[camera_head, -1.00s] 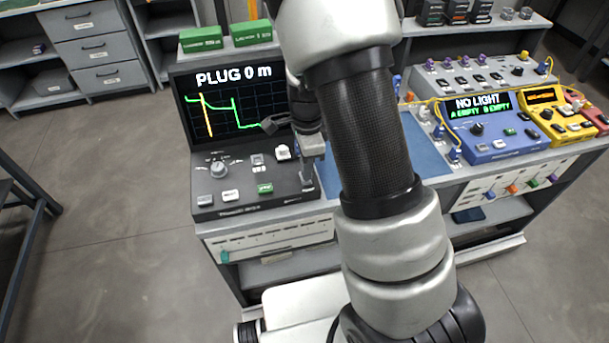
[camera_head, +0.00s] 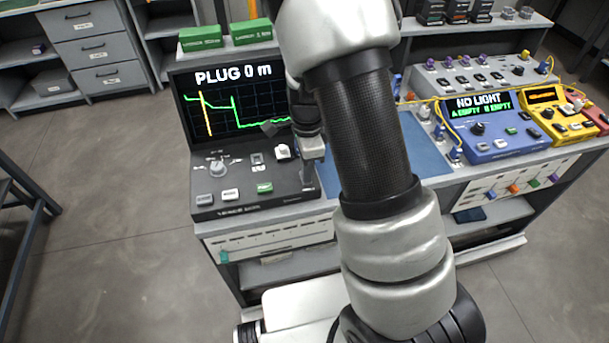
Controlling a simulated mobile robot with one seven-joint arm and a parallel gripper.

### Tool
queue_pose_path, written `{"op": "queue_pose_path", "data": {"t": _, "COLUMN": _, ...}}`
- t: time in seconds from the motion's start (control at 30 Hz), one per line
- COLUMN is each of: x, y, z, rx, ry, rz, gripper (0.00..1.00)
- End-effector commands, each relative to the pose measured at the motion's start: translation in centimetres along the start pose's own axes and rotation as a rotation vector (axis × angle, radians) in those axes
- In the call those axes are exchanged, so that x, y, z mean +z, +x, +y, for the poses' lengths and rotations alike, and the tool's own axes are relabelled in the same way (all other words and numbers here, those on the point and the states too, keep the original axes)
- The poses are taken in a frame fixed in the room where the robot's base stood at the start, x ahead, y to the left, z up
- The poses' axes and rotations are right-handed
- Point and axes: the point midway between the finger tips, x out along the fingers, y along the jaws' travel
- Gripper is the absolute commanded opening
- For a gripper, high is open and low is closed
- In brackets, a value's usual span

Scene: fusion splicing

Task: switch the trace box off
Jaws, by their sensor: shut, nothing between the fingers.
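The trace box (camera_head: 225,208) is the black unit at the left of the bench. Its screen (camera_head: 232,103) is lit and shows "PLUG 0 m" with a green trace and a yellow line.
A blue mat (camera_head: 425,145) lies right of the box, partly behind my arm. A blue unit (camera_head: 490,145) reading "NO LIGHT" and a yellow unit (camera_head: 560,125) stand further right. Green boxes (camera_head: 201,38) sit on the shelf behind.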

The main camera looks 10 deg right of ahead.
Motion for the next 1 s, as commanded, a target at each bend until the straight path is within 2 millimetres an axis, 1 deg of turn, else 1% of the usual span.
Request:
{"op": "queue_pose_path", "data": {"t": 0.2, "x": 0.0, "y": 0.4, "z": 0.0, "rx": 0.0, "ry": 0.0, "rz": 0.0, "gripper": 0.0}}
{"op": "queue_pose_path", "data": {"t": 0.37, "x": 0.0, "y": 0.0, "z": 0.0, "rx": -0.001, "ry": 0.0, "rz": 0.0, "gripper": 0.0}}
{"op": "queue_pose_path", "data": {"t": 1.0, "x": 0.0, "y": -5.2, "z": 0.0, "rx": -0.001, "ry": -0.001, "rz": 0.0, "gripper": 0.0}}
